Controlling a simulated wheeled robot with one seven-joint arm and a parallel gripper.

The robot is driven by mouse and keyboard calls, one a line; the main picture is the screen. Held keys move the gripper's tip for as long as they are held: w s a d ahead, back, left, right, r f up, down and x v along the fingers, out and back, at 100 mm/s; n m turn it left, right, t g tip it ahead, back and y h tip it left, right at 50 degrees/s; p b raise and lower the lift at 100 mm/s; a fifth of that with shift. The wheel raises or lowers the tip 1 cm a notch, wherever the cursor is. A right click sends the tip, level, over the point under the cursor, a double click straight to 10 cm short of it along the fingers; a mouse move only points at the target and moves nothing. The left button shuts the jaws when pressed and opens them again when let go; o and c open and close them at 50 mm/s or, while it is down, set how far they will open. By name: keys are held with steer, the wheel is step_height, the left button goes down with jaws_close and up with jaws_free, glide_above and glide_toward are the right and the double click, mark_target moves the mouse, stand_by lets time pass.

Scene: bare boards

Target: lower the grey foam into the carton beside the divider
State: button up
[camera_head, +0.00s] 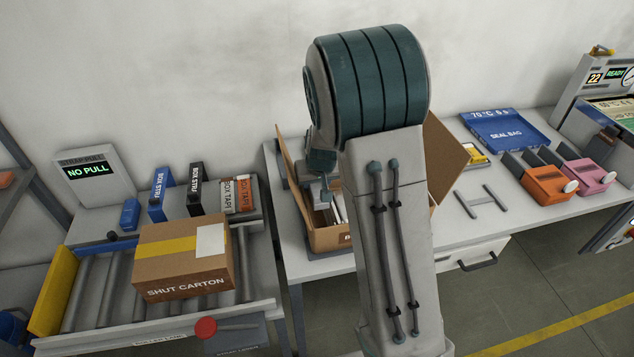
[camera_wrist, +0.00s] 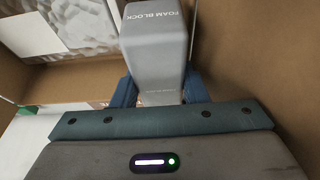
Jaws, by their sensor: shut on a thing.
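The grey foam block (camera_wrist: 155,45) is between the two blue fingers of my gripper (camera_wrist: 156,90) in the wrist view. Its lettered face shows, and brown cardboard walls (camera_wrist: 250,60) of the carton rise around it. In the head view the open carton (camera_head: 330,239) stands on the bench, largely hidden behind my arm. My gripper (camera_head: 326,188) is over or inside its opening there, and the foam cannot be made out. A pale patterned piece (camera_wrist: 75,25) lies left of the foam in the wrist view. I cannot tell which part is the divider.
Carton flaps stand up at the left (camera_head: 290,175) and right (camera_head: 449,160). A taped shut carton (camera_head: 184,262) sits on the rollers at left. A blue tray (camera_head: 505,132), an orange bin (camera_head: 547,184) and a pink bin (camera_head: 588,177) are on the bench at right.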

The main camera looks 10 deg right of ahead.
steer(key=o, duration=1)
steer(key=shift+a+r, duration=0.1)
steer(key=shift+r, duration=0.1)
steer(key=v, duration=1.3)
steer(key=shift+s+d+r, duration=0.1)
steer(key=shift+d+r, duration=0.1)
steer(key=b+v, duration=0.1)
steer(key=v, duration=1.3)
